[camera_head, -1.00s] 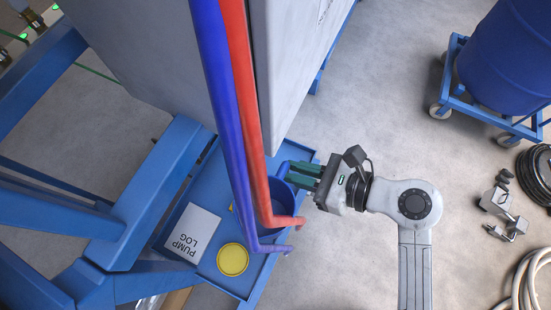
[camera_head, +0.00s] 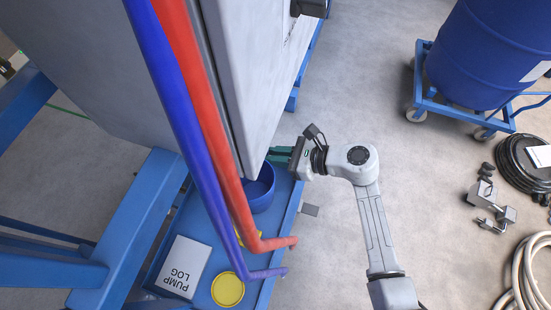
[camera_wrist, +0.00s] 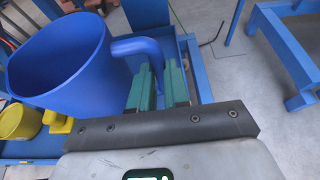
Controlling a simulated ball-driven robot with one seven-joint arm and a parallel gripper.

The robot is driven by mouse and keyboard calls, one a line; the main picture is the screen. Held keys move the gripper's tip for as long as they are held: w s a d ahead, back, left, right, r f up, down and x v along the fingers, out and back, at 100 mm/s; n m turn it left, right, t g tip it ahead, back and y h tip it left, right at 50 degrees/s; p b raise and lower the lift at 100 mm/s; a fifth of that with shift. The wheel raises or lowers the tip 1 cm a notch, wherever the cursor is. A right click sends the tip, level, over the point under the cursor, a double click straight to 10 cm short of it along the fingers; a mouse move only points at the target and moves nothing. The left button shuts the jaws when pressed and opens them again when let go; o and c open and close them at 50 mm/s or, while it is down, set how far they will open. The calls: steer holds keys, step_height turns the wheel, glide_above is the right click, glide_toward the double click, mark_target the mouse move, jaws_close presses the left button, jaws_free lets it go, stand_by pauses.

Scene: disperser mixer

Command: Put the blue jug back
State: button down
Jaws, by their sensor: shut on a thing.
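The blue jug (camera_wrist: 65,65) fills the left of the wrist view, its open mouth and empty inside showing. My gripper (camera_wrist: 160,85) is shut on the jug's handle (camera_wrist: 142,48), with one green finger on each side of it. In the head view the jug (camera_head: 262,192) shows at the blue tray (camera_head: 203,222), partly hidden by the red pipe and the grey cabinet. My gripper (camera_head: 279,156) reaches it from the right. I cannot tell whether the jug's base touches the tray.
Red (camera_head: 205,130) and blue (camera_head: 185,110) pipes cross over the tray near the jug. A pump log (camera_head: 183,266) and a yellow lid (camera_head: 228,290) lie on the tray. A grey cabinet (camera_head: 235,60) stands behind. Open floor lies right, with a blue drum (camera_head: 490,60) beyond.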

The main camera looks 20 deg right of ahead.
steer(key=shift+f, duration=1.2)
steer(key=c, duration=1.1)
jaws_free()
